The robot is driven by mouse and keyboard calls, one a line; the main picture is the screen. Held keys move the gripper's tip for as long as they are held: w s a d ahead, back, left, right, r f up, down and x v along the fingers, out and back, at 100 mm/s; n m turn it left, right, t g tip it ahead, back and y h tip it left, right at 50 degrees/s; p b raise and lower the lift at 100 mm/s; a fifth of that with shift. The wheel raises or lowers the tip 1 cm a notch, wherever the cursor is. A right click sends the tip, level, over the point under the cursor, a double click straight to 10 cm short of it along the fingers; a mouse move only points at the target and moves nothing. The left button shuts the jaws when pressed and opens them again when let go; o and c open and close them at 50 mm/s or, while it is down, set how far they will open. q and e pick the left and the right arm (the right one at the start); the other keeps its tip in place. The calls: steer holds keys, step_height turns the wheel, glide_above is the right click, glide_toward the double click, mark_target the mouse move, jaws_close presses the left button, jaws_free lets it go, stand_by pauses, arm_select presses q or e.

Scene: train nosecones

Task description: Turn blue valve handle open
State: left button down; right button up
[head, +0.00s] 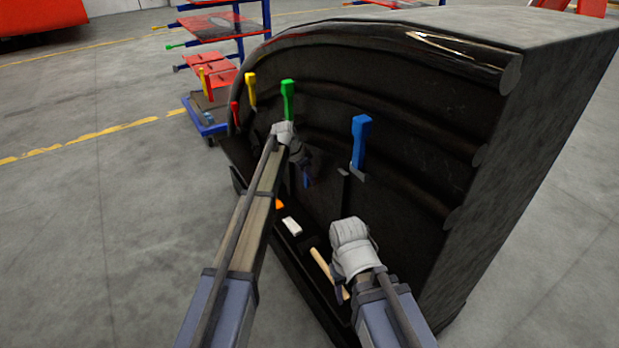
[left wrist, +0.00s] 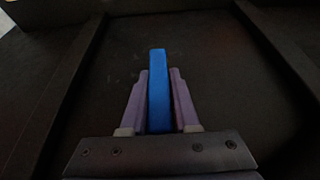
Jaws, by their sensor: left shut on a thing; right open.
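An upright blue handle (head: 361,140) stands on the dark curved nosecone's inner panel, right of the green handle (head: 288,92). My left gripper (head: 306,170) is below the green handle, against the panel. In the left wrist view, its two purple fingers (left wrist: 159,100) are shut on a bright blue bar-shaped handle (left wrist: 159,85), one finger on each side. In the head view only a small dark blue bit shows at the left gripper, partly hidden by it. My right gripper (head: 350,240) is open, low in front of the panel; its fingers are mostly hidden behind its grey-white body.
A yellow handle (head: 250,88) and a red handle (head: 235,113) are further left on the panel. A white block (head: 292,226) and a wooden-handled tool (head: 322,268) lie along the low ledge. A rack with red panels (head: 215,70) stands behind. Floor at left is clear.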

arm_select(q)
steer(key=shift+s+f, duration=0.1)
steer(key=shift+s, duration=0.05)
steer(key=c, duration=0.7)
jaws_free()
steer(key=p+v, duration=0.7)
steer(key=v, duration=0.1)
steer(key=shift+f, duration=0.1)
